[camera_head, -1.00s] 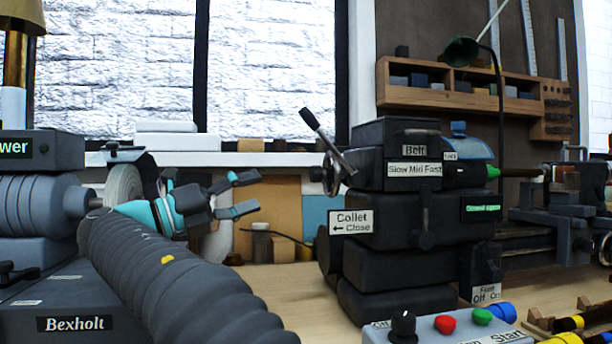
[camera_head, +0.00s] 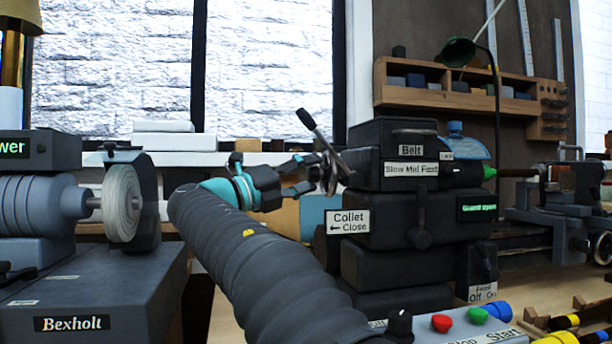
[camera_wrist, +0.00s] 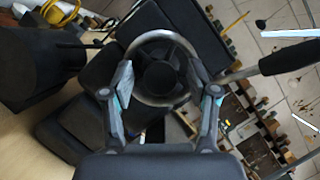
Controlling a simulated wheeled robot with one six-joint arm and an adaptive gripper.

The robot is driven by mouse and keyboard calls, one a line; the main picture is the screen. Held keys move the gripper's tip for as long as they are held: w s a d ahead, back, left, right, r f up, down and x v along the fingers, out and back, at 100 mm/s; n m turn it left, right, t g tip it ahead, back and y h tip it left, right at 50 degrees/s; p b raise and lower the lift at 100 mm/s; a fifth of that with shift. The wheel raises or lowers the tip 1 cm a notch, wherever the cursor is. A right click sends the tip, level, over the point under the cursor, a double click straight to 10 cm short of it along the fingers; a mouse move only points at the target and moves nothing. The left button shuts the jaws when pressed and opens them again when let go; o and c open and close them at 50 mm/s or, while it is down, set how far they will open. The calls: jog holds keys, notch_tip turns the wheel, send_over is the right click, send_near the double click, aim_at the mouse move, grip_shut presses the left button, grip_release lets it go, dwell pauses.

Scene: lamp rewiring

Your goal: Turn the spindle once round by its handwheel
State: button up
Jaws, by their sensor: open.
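The handwheel (camera_head: 329,173) is a metal ring on the left end of the dark lathe headstock (camera_head: 395,150). A lever with a black grip (camera_head: 308,120) rises up and left beside it. In the wrist view the handwheel (camera_wrist: 140,66) shows as a bright ring around a dark hub, and the lever's black grip (camera_wrist: 290,57) lies at the right. My gripper (camera_head: 300,178) is at the left of the handwheel, facing it. In the wrist view my gripper (camera_wrist: 162,92) is open, with one finger on each side of the ring's lower part. I cannot tell whether the fingers touch it.
A grey grinder with a pale wheel (camera_head: 121,203) stands at the left. A control box with a red button (camera_head: 441,323) is in front of the headstock. A wooden shelf (camera_head: 450,90) hangs behind, and a green lamp (camera_head: 458,52) stands over the lathe.

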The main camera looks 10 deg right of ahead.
grip_shut()
jog(key=shift+m+g+h, duration=0.3)
jog(key=shift+m, duration=0.5)
jog(key=shift+m+g+h, duration=0.4)
jog(key=shift+m+g, duration=0.35)
jog(key=shift+m, duration=1.2)
jog(key=shift+m+g+h, duration=0.4)
jog(key=shift+m+g, duration=0.35)
jog(key=shift+m, duration=1.2)
jog(key=shift+w+m+g+h, duration=0.15)
jog(key=shift+m+g, duration=0.55)
jog(key=shift+m, duration=0.5)
jog(key=shift+s+m+g+h, duration=0.15)
jog(key=shift+m+g, duration=0.55)
jog(key=shift+m, duration=0.5)
jog(key=shift+w+m+g, duration=0.1)
jog(key=shift+m+g, duration=0.9)
jog(key=shift+m, duration=1.1)
jog(key=shift+m+g, duration=0.5)
jog(key=shift+m, duration=0.5)
